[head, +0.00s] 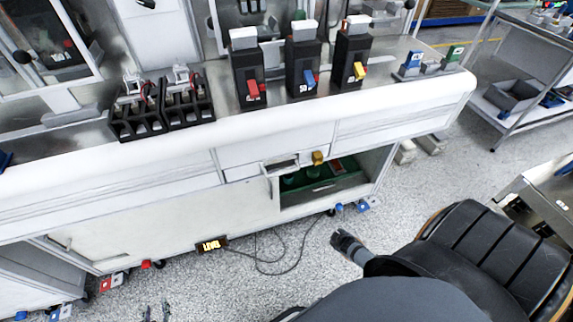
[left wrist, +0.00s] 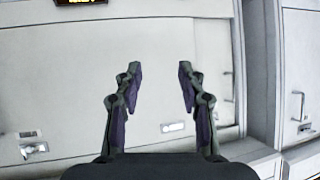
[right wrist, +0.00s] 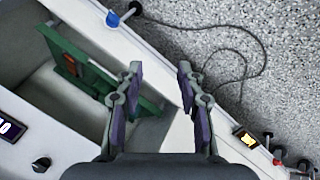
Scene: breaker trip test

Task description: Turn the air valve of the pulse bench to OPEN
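The pulse bench (head: 110,165) is a long white bench across the head view. I cannot make out for certain which fitting is its air valve, and I can read no OPEN mark. A blue knob (head: 338,207) and a red knob (head: 146,264) show low along its front; both also show in the right wrist view, blue (right wrist: 113,19) and red (right wrist: 278,155). My left gripper (head: 157,312) is open and empty; its fingers (left wrist: 157,88) stand before a white panel. My right gripper (right wrist: 158,88) is open and empty before the open compartment. Neither touches a knob.
The compartment holds a green tray (right wrist: 100,82). A black dial (right wrist: 41,164) sits beside a small display. A lit sign (head: 211,245) is low on the bench, with a cable on the floor. Breakers (head: 303,60) stand on top. A black chair (head: 490,250) is at right.

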